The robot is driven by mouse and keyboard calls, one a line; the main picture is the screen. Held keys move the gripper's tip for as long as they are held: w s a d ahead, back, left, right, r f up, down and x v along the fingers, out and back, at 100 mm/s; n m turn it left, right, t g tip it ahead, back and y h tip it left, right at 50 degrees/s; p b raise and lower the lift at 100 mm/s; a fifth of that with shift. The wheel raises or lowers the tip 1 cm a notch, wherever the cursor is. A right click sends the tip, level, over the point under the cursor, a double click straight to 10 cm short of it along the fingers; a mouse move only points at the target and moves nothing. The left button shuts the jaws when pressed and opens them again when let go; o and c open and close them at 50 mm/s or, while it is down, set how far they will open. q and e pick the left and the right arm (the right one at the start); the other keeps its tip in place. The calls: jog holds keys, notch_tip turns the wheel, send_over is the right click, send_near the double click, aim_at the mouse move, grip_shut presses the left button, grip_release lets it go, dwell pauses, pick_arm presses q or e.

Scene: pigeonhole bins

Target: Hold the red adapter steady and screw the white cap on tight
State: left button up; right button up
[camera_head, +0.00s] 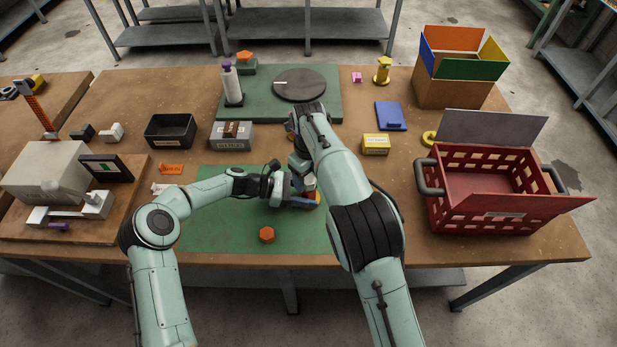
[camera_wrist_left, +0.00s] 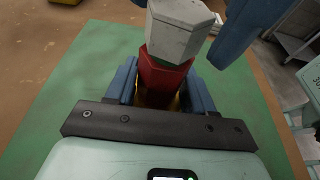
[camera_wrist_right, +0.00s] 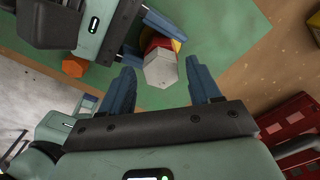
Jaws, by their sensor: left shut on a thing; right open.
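The red adapter (camera_wrist_left: 160,80) stands between the blue fingers of my left gripper (camera_wrist_left: 163,92), which is shut on it above the green mat. The white cap (camera_wrist_left: 180,30) is a faceted piece on top of the adapter. Whether its thread is engaged cannot be seen. In the right wrist view the cap (camera_wrist_right: 160,68) shows end-on, with red and yellow parts behind it. My right gripper (camera_wrist_right: 162,85) is open; its fingers point toward the cap from either side, with gaps visible. In the head view my right arm partly hides the cap and adapter.
An orange hex piece (camera_head: 267,234) lies on the green mat (camera_head: 215,230). A red crate (camera_head: 480,215) stands at right, with a yellow box (camera_head: 375,144) behind the mat's right side. A grey bin (camera_head: 232,136) and a black tray (camera_head: 170,130) are behind left. The mat's front left is clear.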

aim_at(309, 180)
pick_arm(q)
jog(key=shift+s+a+f, duration=0.1)
jog(key=shift+a+f, duration=0.05)
jog(key=shift+f, duration=0.4)
pick_arm(e)
jog(key=shift+r, duration=2.5)
notch_tip(309, 180, up, 8)
jog(key=shift+f, duration=0.2)
pick_arm(q)
jog(key=o, duration=1.3)
jog(key=shift+c, duration=0.2)
jog(key=shift+a, duration=0.1)
jog(key=v, duration=0.8)
jog(key=r+v, duration=0.1)
jog(key=v, duration=0.3)
jog(key=shift+w, duration=0.2)
